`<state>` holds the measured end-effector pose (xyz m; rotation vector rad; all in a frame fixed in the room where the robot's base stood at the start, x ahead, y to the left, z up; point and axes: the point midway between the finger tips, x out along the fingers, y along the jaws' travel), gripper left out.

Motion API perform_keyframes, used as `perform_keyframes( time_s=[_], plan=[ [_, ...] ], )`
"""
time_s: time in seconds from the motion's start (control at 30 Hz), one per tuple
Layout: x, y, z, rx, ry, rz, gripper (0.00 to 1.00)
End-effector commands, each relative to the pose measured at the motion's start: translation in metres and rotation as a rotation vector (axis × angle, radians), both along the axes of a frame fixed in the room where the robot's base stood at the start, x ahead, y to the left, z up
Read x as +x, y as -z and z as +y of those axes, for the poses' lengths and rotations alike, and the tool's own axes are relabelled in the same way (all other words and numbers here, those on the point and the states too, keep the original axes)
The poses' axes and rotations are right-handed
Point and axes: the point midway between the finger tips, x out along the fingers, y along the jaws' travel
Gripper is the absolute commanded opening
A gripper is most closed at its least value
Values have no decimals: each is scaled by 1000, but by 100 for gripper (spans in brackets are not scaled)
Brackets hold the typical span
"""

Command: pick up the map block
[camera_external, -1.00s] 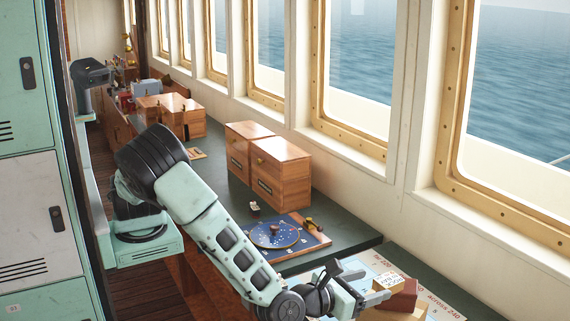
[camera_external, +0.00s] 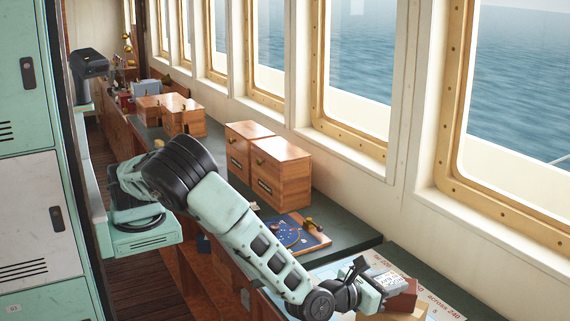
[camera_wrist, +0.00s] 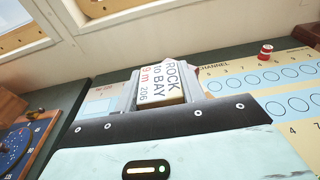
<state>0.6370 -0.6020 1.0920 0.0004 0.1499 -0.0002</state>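The map block (camera_wrist: 160,84) is a pale block with dark and red lettering, "ROCK to BAY 9 m 206". In the wrist view it shows just beyond the dark edge of my gripper, its lower part hidden. Grey finger parts show close along both its sides. In the external view the map block (camera_external: 391,280) is at the end of my gripper (camera_external: 384,283), above a reddish-brown block (camera_external: 404,300). My gripper reaches it from the left. Whether the fingers press on the block or only stand beside it, I cannot tell.
A printed chart (camera_external: 437,302) lies on the green desk around the blocks. A blue disc board (camera_external: 291,233) and wooden drawer boxes (camera_external: 281,172) stand further back. A small red-and-white piece (camera_wrist: 266,51) is on the board to the right, and windows line the wall.

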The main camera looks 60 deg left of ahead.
Motion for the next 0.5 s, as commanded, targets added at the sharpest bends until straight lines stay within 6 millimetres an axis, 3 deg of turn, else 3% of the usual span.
perform_keyframes(
  time_s=[0.17, 0.33, 0.5],
  plan=[
    [0, 0, 0, 0, 0, 0, 14],
    [0, -1, 0, -1, 0, 0, 14],
    [0, -16, -1, -5, 0, -1, 14]
  ],
)
